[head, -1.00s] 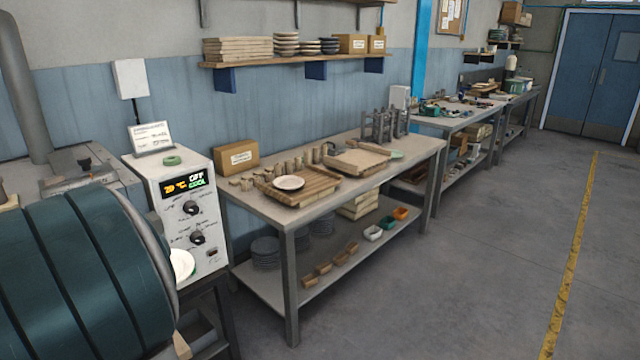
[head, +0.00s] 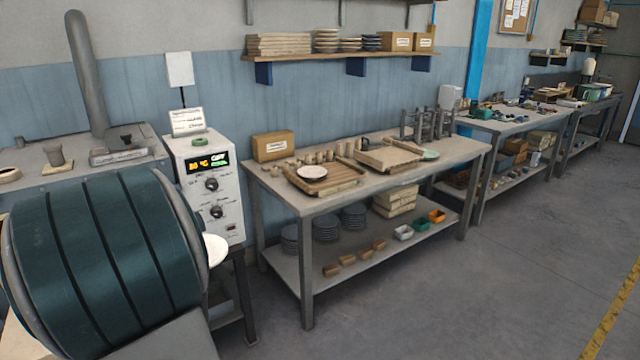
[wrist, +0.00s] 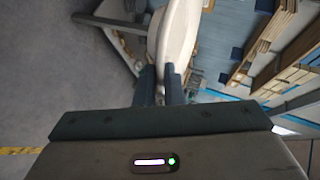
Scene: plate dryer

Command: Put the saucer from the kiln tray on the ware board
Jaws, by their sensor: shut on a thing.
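A white saucer (head: 215,248) shows in the head view, partly hidden behind my dark teal arm. In the wrist view my gripper (wrist: 160,88) is shut on the pale saucer (wrist: 178,35), which stands on edge between the fingers. The gripper itself is hidden in the head view. A slatted wooden board (head: 335,190) lies on the workbench with another white saucer (head: 312,172) on it. To its right is a pale tray-like board (head: 385,157). I cannot tell for certain which is the ware board or the kiln tray.
The workbench (head: 460,152) also bears a cardboard box (head: 273,146), several small clay pieces and a greenish plate (head: 430,155). A control box (head: 225,185) stands left of the bench. A wall shelf (head: 350,62) hangs above. The floor in front is clear.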

